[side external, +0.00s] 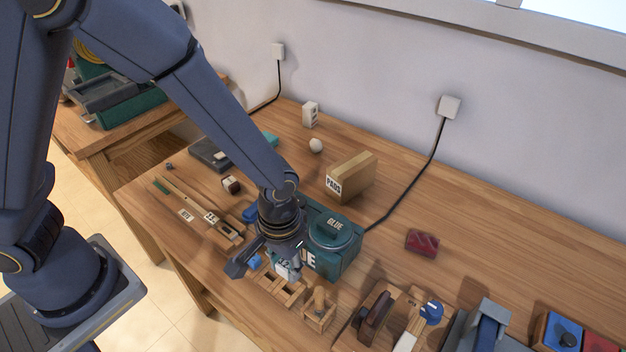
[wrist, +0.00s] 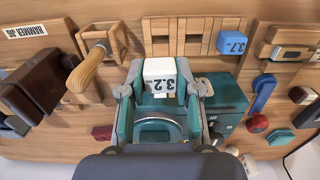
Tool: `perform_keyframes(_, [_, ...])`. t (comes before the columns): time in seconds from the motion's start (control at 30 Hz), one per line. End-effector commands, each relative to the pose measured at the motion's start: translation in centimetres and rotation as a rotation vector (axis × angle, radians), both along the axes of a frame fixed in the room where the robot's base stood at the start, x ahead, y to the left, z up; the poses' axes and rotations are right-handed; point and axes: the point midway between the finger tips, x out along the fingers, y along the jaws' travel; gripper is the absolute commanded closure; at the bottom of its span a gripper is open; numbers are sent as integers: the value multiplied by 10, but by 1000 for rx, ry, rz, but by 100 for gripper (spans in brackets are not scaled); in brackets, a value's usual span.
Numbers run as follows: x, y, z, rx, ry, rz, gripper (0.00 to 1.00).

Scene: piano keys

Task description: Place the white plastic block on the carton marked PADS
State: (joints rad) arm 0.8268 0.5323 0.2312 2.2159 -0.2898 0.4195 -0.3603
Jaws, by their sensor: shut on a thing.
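The white plastic block (wrist: 160,72), with dark figures on its face, is between my gripper's fingertips (wrist: 160,80) in the wrist view. My gripper (side external: 287,265) is shut on it, in front of the teal GLUE box. In the side view only a small part of the block (side external: 282,271) shows below the fingers. The carton marked PADS (side external: 352,177) is a tan box standing upright on the bench, behind the GLUE box and toward the wall. Its narrow top is bare. I cannot make it out in the wrist view.
The teal GLUE box (side external: 345,262) with its round lid stands between my gripper and the carton. A wooden slotted rack (side external: 279,289) and a blue block (wrist: 231,43) are close by. A black cable (side external: 408,186) runs right of the carton.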

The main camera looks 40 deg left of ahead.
Motion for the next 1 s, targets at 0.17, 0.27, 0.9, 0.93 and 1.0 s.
perform_keyframes(0.17, [-5,1,24,1,0,-30,89])
perform_keyframes(0.27, [0,-4,38,1,-4,-107,89])
perform_keyframes(0.9, [164,101,152,16,-1,-38,89])
perform_keyframes(0.93, [165,106,152,16,0,-26,89])
perform_keyframes(1.0, [168,113,150,17,1,-8,89])
